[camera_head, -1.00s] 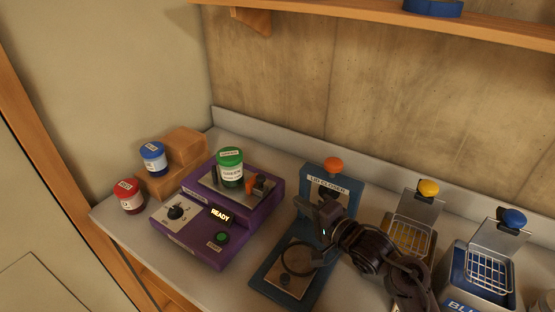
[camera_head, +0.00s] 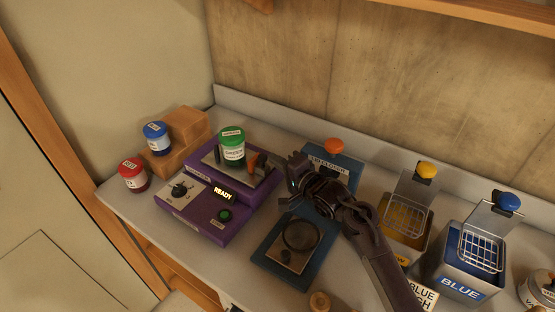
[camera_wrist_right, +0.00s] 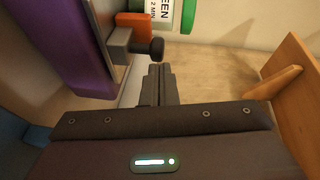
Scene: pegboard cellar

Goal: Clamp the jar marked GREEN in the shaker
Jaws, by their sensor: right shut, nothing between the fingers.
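The jar marked GREEN (camera_head: 233,152), with a green lid, stands upright on the metal plate of the purple shaker (camera_head: 202,229). The shaker's display reads READY. An orange piece (camera_head: 252,160) and dark clamp parts sit just right of the jar. My right gripper (camera_head: 292,163) is shut and empty, right of the shaker's clamp. In the right wrist view its fingers (camera_wrist_right: 160,76) point at a black knob (camera_wrist_right: 156,47) on a grey bracket beside the orange piece, just short of it or touching; I cannot tell which. The jar's label shows beyond. My left gripper is out of view.
A blue-lidded jar (camera_head: 155,138) stands on wooden steps (camera_head: 186,125), with a red jar (camera_head: 132,175) beside them. The blue lid closer (camera_head: 268,245) stands under my right arm. Yellow (camera_head: 405,225) and blue (camera_head: 468,272) bins with wire baskets stand at the right.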

